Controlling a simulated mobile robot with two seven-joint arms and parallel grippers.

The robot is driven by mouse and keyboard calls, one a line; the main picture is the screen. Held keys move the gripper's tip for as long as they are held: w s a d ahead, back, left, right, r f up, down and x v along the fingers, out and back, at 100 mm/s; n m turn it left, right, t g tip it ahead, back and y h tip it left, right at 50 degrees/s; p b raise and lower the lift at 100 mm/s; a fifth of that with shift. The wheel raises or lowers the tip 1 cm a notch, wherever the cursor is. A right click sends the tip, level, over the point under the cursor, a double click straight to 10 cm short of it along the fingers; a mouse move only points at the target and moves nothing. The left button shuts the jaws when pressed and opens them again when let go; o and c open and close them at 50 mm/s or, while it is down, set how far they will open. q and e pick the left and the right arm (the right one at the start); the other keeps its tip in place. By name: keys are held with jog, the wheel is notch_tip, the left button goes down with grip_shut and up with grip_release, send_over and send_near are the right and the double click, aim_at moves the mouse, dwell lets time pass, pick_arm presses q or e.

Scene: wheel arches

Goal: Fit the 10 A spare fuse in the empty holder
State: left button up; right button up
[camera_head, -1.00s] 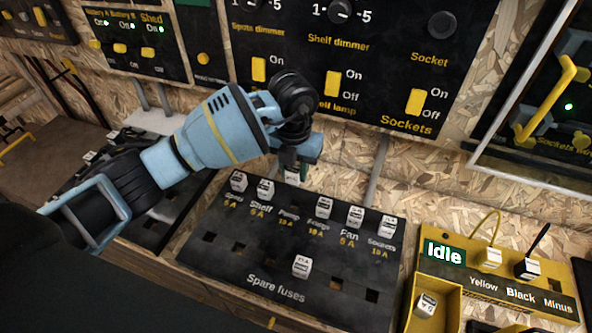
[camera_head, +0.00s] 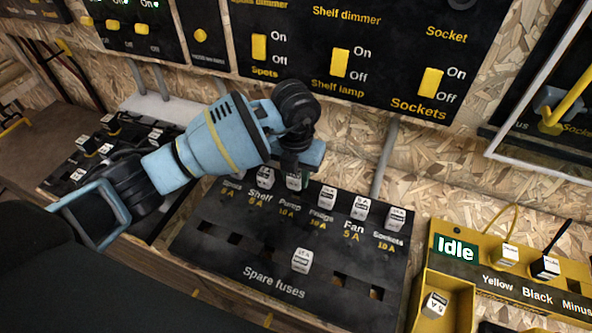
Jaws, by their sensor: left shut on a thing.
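The fuse panel (camera_head: 228,260) is a dark board with a row of labelled holders and a spare row. My left gripper (camera_head: 297,172) is over the Pump 10 A holder and shut on a pale fuse (camera_head: 296,183). The fuse is upright at the Pump place; the holder is hidden, so I cannot tell if it is seated. White fuses stand at Shelf (camera_head: 265,177), Fridge (camera_head: 327,196), Fan (camera_head: 360,207) and Sockets (camera_head: 396,218). The Spots fuse is mostly hidden by my arm. One spare fuse (camera_head: 301,260) stands in the spare row, among empty slots. My right gripper is not in view.
A switch panel (camera_head: 395,50) is on the wall behind. At right, a yellow tester (camera_head: 453,270) reads Idle, with a loose fuse (camera_head: 435,304) in its tray. Another dark board with fuses (camera_head: 82,175) lies at left, partly behind my arm.

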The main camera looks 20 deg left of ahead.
pick_arm(q)
jog(key=shift+f, duration=0.1)
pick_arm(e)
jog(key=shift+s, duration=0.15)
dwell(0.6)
pick_arm(q)
jog(key=shift+f, duration=0.65)
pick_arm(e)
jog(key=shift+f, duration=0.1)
pick_arm(q)
jog(key=shift+f, duration=0.75)
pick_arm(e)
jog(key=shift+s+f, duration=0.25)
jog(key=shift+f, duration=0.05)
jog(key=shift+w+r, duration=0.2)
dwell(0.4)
pick_arm(q)
jog(key=o, duration=1.5)
jog(key=shift+o, duration=0.2)
